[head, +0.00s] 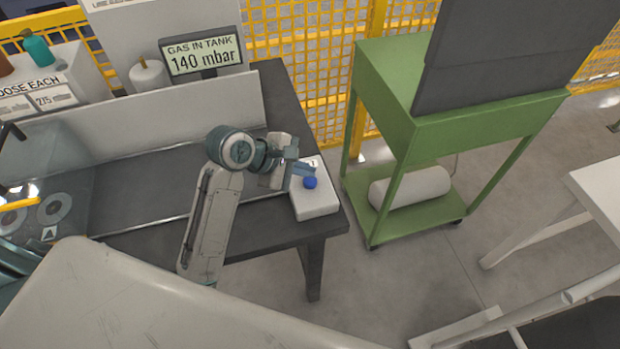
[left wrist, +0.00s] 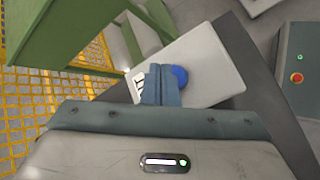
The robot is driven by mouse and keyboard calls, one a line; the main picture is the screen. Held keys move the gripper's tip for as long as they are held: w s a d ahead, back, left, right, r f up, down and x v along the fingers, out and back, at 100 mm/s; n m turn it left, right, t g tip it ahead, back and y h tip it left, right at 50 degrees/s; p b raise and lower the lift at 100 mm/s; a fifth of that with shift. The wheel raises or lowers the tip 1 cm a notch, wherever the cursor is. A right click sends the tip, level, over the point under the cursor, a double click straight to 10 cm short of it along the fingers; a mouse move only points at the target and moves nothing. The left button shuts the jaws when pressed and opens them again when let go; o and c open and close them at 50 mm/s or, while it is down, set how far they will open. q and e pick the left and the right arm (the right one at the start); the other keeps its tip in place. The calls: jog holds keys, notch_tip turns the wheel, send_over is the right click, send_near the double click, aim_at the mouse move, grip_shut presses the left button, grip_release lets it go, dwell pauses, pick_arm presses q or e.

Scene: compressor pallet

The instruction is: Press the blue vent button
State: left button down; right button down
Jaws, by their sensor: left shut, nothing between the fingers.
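The blue vent button (head: 310,183) is a round blue knob on top of a white box (head: 318,206) at the right end of the dark table. My left gripper (head: 306,170) is shut and empty, with its fingertips right beside the button in the head view. In the left wrist view the button (left wrist: 180,77) shows just right of the shut blue-grey fingers (left wrist: 161,84), partly hidden by them. I cannot tell whether the fingers touch it. My right gripper is not in view.
A yellow mesh fence (head: 300,60) runs behind.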

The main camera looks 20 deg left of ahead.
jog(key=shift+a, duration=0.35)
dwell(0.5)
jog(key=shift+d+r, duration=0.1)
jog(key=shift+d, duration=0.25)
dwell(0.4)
pick_arm(q)
jog(key=shift+f+p, duration=0.35)
jog(key=shift+p, duration=0.25)
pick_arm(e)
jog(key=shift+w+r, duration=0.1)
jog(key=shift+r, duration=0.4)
pick_arm(q)
jog(key=shift+f, duration=0.15)
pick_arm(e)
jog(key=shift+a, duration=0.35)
